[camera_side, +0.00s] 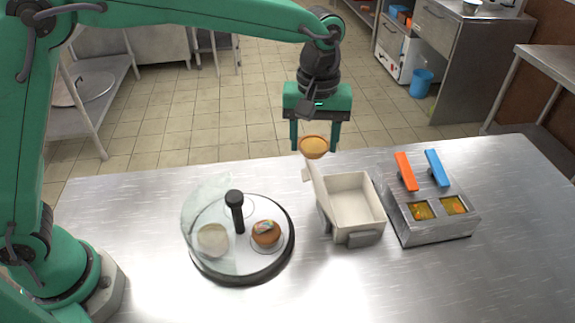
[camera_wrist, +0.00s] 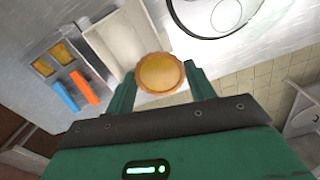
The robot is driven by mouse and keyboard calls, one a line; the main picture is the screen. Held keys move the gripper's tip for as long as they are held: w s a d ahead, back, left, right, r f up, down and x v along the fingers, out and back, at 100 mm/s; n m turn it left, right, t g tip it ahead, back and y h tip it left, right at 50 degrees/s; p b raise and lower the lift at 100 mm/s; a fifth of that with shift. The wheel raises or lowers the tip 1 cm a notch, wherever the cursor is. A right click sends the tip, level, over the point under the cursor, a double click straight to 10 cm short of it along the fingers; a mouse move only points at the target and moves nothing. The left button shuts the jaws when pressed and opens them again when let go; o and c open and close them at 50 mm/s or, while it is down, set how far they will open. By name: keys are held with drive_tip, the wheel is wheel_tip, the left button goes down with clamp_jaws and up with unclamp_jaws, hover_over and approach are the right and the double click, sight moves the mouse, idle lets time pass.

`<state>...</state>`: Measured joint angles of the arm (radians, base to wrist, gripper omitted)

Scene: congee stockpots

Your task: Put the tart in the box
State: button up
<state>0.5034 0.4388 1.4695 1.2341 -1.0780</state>
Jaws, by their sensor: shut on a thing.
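A round golden tart (camera_side: 314,147) hangs below my gripper (camera_side: 316,147), above the back edge of the steel table. My gripper is shut on the tart. In the wrist view, the tart (camera_wrist: 160,73) sits between the two green fingers of my gripper (camera_wrist: 160,85). The cream box (camera_side: 378,215) stands open on the table, in front of and a little right of the tart. Its lid (camera_side: 316,180) stands up at the left side. The inside looks empty. The box also shows in the wrist view (camera_wrist: 92,38), to the left of the tart.
A round stand (camera_side: 240,275) with a clear dome and black handle (camera_side: 236,208) holds a brown bun-like item (camera_side: 266,233) and a pale item (camera_side: 212,238), left of the box. A steel holder (camera_side: 435,230) with orange and blue handles stands right. The table's front is clear.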

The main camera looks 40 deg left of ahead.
drive_tip(key=w+d+f, duration=0.3)
drive_tip(key=d+f, duration=0.1)
drive_tip(key=d, duration=0.6)
drive_tip(key=shift+m, duration=0.3)
drive_tip(key=shift+d+f, duration=0.1)
drive_tip(key=shift+f, duration=4.35)
drive_tip(key=shift+f, duration=0.2)
drive_tip(key=o, duration=1.1)
drive_tip(key=shift+c, duration=0.2)
drive_tip(key=shift+c, duration=0.4)
drive_tip(key=shift+c, duration=1)
